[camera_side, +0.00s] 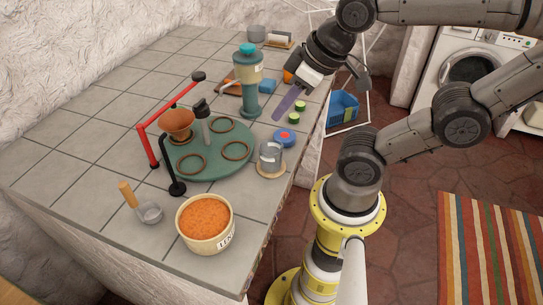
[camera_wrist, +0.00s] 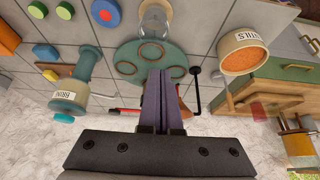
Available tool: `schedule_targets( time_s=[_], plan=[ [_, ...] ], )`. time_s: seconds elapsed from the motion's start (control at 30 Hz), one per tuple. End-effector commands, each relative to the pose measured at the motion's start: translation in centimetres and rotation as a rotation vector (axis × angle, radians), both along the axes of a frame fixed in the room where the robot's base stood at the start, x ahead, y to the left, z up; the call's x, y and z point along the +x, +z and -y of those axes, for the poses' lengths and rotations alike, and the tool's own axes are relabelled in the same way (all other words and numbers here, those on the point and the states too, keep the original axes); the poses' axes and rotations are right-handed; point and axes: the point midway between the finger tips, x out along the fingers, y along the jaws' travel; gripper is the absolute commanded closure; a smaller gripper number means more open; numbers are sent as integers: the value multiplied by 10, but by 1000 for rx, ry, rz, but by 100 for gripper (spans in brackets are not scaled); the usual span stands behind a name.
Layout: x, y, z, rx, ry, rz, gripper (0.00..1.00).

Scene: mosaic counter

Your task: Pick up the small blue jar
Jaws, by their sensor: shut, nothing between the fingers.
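A small round blue jar (camera_side: 284,137) with a red disc on top stands on the tiled counter, right of the green round board. It also shows at the top edge of the wrist view (camera_wrist: 105,13), partly cut off. My gripper (camera_side: 278,117) has long purple fingers pressed together, pointing down and left above the counter. It is apart from the jar, behind it in the side view. In the wrist view the closed fingers (camera_wrist: 160,73) overlap the green board, and the jar lies up and left of them.
A glass jar (camera_side: 270,155) stands close to the blue jar. A tall teal dispenser (camera_side: 248,85), green pieces (camera_side: 294,117) and a tub of orange grains (camera_side: 205,222) stand around.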

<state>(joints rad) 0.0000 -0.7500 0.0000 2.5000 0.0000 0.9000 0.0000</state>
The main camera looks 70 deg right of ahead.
Motion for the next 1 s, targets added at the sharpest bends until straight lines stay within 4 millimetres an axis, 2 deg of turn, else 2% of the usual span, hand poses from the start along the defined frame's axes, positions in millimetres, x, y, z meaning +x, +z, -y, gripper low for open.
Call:
schedule_targets(
  time_s=[0.03, 0.07, 0.57, 0.6, 0.87, 1.0],
  plan=[
    [0, 0, 0, 0, 0, 0, 98],
    [0, 0, 0, 0, 0, 0, 93],
    [0, 0, 0, 0, 0, 0, 3],
    [0, 0, 0, 0, 0, 0, 0],
    [0, 0, 0, -9, 17, -1, 0],
    [-4, 1, 0, -78, 149, -24, 0]
  ],
)
